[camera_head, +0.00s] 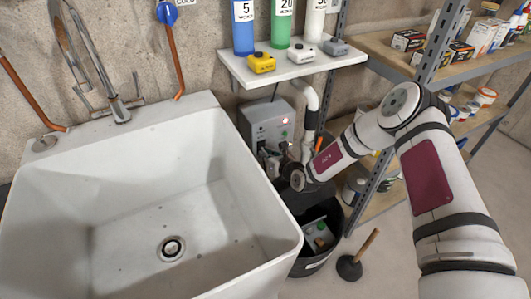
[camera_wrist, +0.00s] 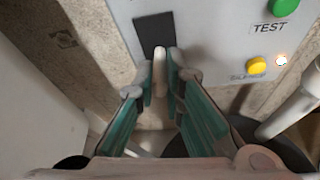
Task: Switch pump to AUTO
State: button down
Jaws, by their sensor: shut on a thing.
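The grey pump control box (camera_head: 264,122) hangs on the wall to the right of the sink, under the small shelf. In the wrist view its light grey face (camera_wrist: 215,35) shows a dark plate (camera_wrist: 154,28) with a pale switch lever (camera_wrist: 159,55) at its lower end. My gripper (camera_wrist: 161,76) is shut on this lever, one finger on each side. In the head view my gripper (camera_head: 275,158) is at the lower part of the box, partly hidden by my wrist. No AUTO label can be read.
A green TEST button (camera_wrist: 283,6), a yellow button (camera_wrist: 257,66) and a lit lamp (camera_wrist: 281,60) are to the right. A white pipe (camera_head: 311,110) runs beside the box. The sink (camera_head: 90,160) is left, a black sump bucket (camera_head: 334,228) below, a metal rack (camera_head: 430,45) right.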

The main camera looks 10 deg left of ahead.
dwell(0.3)
jog(key=c, duration=1.7)
grip_release()
jog(key=v, duration=1.2)
